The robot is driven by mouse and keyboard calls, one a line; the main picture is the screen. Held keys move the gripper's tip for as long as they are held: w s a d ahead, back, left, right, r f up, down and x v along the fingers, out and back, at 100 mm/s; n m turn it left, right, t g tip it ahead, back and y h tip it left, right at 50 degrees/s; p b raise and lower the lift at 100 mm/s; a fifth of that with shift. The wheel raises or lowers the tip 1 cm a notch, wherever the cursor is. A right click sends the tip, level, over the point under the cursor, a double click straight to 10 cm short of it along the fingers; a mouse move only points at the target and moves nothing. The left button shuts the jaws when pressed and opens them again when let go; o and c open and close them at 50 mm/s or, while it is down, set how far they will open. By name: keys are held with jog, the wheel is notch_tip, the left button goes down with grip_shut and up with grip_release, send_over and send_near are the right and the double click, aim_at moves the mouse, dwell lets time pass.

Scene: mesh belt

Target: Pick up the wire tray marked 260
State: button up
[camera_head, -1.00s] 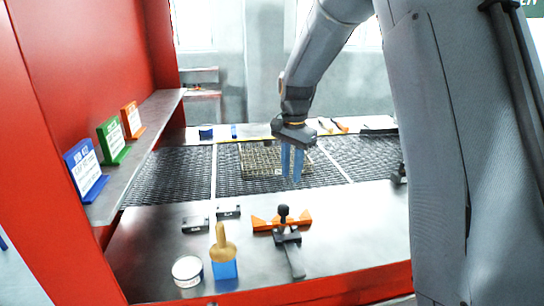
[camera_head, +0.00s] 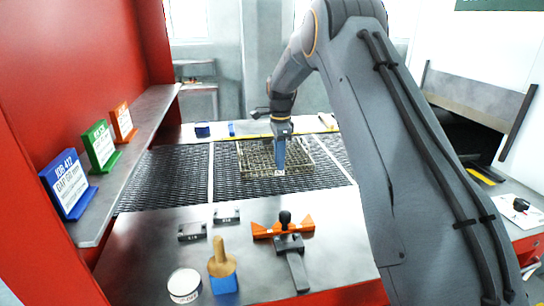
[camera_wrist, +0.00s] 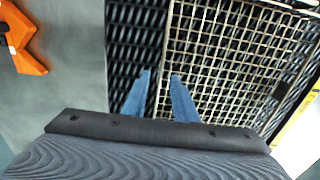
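A wire tray (camera_head: 313,157) of pale mesh lies on the dark mesh belt, with a small white tag (camera_head: 279,173) on its near side. The tag is too small to read. In the wrist view the tray (camera_wrist: 240,52) fills the right side. My gripper (camera_head: 279,170) points down at the tray's near wall, close to the tag. In the wrist view its blue fingers (camera_wrist: 161,75) are apart, one on each side of the tray's edge. I cannot tell whether either finger touches the wire.
The dark mesh belt (camera_head: 180,180) runs across behind a grey bench (camera_head: 150,255). Job cards (camera_head: 68,186) stand on the left shelf.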

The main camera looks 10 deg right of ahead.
jog(key=shift+f+p, duration=0.4)
jog(key=shift+f, duration=0.95)
jog(key=shift+c, duration=0.5)
grip_shut()
